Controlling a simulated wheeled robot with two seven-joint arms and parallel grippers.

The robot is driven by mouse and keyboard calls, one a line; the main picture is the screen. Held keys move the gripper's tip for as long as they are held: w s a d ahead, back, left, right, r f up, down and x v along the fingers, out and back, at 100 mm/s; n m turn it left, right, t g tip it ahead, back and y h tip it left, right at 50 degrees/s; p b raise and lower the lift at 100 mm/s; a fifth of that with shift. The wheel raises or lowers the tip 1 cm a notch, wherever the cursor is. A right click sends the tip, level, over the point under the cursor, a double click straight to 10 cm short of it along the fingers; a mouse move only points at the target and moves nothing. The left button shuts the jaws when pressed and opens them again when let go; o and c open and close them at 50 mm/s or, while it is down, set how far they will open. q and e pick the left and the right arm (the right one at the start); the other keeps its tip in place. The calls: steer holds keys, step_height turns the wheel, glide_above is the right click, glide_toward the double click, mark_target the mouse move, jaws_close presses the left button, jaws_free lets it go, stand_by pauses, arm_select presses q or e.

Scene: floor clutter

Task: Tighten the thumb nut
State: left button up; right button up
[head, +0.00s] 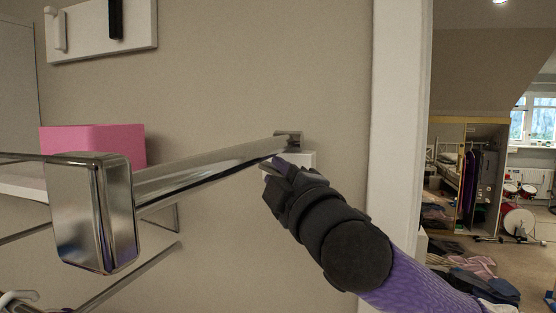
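My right gripper (274,167) is dark, on a purple arm from the lower right. Its tips are beside the far end of a chrome bar (205,172), close to the bar's wall mount (289,137). I cannot tell whether they touch anything, and the finger gap is hidden. A small white block (302,160) shows partly behind the gripper at the wall. I cannot make out a thumb nut; one may be hidden behind the gripper. The bar's near end carries a large chrome block (95,212). My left gripper is not in view.
A pink box (92,143) stands on a white shelf (20,187) at left, with thin metal rods below. A white rack (100,28) hangs above. A white door frame (397,120) stands right of the gripper. Clothes (470,275) litter the floor beyond.

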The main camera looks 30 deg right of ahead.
steer(key=shift+w, duration=0.1)
jaws_close()
stand_by(0.3)
